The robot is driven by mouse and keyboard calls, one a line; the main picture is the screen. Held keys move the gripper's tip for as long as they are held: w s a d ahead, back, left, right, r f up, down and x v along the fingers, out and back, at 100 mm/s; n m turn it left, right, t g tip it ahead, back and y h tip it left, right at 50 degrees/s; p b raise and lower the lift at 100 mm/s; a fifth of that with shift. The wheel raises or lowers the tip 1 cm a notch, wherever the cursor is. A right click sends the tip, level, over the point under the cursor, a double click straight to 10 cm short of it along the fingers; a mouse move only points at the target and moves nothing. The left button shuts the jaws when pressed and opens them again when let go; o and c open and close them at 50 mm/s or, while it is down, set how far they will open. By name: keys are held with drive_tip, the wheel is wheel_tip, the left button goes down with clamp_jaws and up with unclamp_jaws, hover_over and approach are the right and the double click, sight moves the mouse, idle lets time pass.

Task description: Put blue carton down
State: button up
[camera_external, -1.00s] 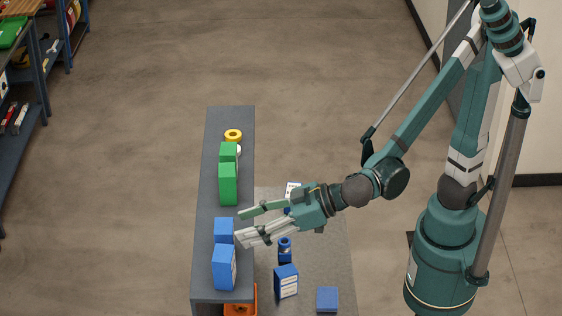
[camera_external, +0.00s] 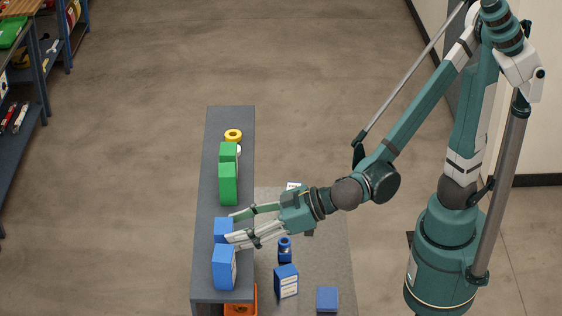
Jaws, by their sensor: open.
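A blue carton (camera_external: 222,228) stands on the grey shelf top (camera_external: 209,283), partly hidden by my gripper. A second, taller blue carton (camera_external: 222,268) with a white side label stands just in front of it on the same top. My gripper (camera_external: 230,227) is open, reaching in from the right, with its fingertips at the right side of the rear blue carton. Whether a finger touches it I cannot tell.
Two green cartons (camera_external: 228,184) stand behind the blue ones, with a yellow ring (camera_external: 233,134) farther back. On the grey mat (camera_external: 330,250) stand a blue labelled carton (camera_external: 286,281), a blue bottle (camera_external: 285,249) and a blue box (camera_external: 327,299). An orange crate (camera_external: 240,300) is below the top.

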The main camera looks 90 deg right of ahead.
sight(224, 232)
drive_tip(key=shift+x, duration=2.2)
drive_tip(key=shift+c, duration=0.5)
drive_tip(key=c, duration=0.7)
drive_tip(key=shift+r, duration=0.15)
drive_tip(key=shift+r, duration=4.85)
